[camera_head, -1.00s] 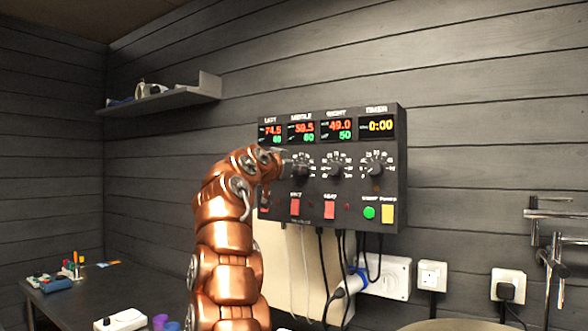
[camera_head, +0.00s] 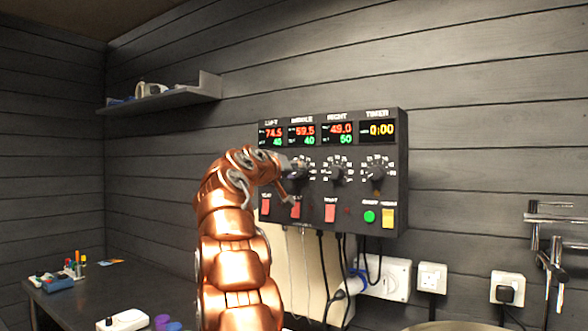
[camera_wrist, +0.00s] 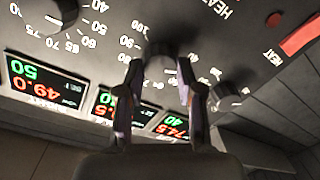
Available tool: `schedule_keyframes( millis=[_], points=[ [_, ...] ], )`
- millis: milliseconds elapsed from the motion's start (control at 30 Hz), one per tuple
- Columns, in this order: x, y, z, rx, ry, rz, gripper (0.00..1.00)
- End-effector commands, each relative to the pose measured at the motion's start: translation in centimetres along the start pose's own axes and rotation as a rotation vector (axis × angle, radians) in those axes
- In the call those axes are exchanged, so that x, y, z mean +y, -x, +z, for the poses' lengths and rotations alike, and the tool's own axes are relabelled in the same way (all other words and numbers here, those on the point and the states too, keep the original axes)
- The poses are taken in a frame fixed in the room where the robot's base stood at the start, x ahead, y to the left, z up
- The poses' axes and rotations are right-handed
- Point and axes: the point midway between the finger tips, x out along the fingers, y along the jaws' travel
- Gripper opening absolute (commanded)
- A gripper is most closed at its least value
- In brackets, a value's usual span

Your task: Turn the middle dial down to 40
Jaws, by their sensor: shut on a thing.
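The middle dial (camera_head: 299,170) is a dark knob on the black control panel, below the MIDDLE display (camera_head: 301,134). That display reads 59.5 in red and what looks like 40 in green. My gripper (camera_head: 289,168) reaches the panel from the left and is shut on the middle dial. In the wrist view my gripper's two fingers (camera_wrist: 159,72) lie on either side of the dark middle dial (camera_wrist: 165,48). The fingers partly hide the knob and the middle display, so its pointer is hard to read. My arm hides the left dial in the head view.
The right dial (camera_head: 336,172) and timer dial (camera_head: 375,173) stand close on the right. The left dial (camera_wrist: 228,97) shows in the wrist view. Cables hang underneath.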

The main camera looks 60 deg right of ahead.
Motion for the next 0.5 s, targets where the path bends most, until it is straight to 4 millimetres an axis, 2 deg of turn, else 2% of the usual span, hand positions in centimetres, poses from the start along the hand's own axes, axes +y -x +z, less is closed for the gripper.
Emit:
schedule_keyframes(
  millis=[200,500],
  points=[
    [-0.09,-0.07,0.05,-0.009,0.098,0.002,0.02],
    [-0.18,-0.09,0.12,-0.012,0.146,0.003,0.02]
  ],
)
